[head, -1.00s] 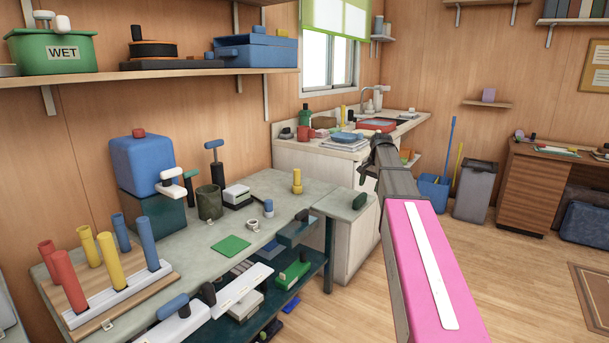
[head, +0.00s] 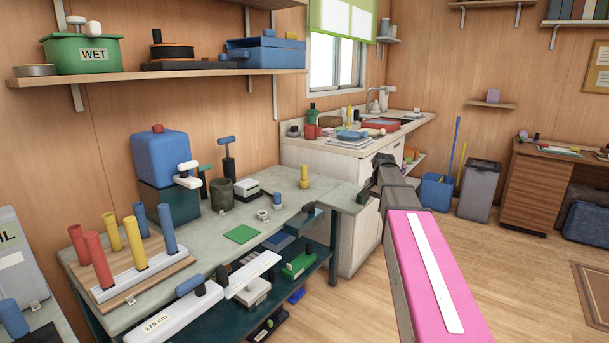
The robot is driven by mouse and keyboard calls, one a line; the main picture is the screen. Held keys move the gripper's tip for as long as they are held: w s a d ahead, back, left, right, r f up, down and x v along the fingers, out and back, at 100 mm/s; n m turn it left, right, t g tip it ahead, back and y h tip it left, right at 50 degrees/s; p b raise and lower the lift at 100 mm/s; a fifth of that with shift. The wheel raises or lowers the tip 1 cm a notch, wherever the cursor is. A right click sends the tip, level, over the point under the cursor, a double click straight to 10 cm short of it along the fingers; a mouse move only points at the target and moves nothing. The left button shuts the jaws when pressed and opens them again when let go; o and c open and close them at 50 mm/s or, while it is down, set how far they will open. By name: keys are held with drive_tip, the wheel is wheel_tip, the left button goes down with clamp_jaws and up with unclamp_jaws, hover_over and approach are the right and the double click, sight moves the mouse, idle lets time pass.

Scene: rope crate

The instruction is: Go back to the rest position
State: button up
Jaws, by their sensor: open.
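My arm reaches forward from the bottom right of the head view, with a pink link that has a white strip. A grey link and a dark joint lie beyond it, to the right of the workbench (head: 215,228). The gripper and its fingertips do not show; the far end of the arm hides what lies behind it. I see nothing held.
A rack with red, yellow and blue tubes stands on a wooden board (head: 178,270) on the workbench. A blue container (head: 160,157) stands behind it. A shelf (head: 180,84) hangs above.

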drive_tip(key=s+a+f+n, duration=0.3)
drive_tip(key=s+a+f, duration=0.1)
drive_tip(key=s+f, duration=0.7)
drive_tip(key=s+a+f+n+g+h, duration=0.1)
drive_tip(key=s+a+f+n, duration=0.2)
drive_tip(key=s+f, duration=0.9)
drive_tip(key=s+a, duration=0.1)
drive_tip(key=s, duration=0.2)
drive_tip(key=shift+s, duration=0.2)
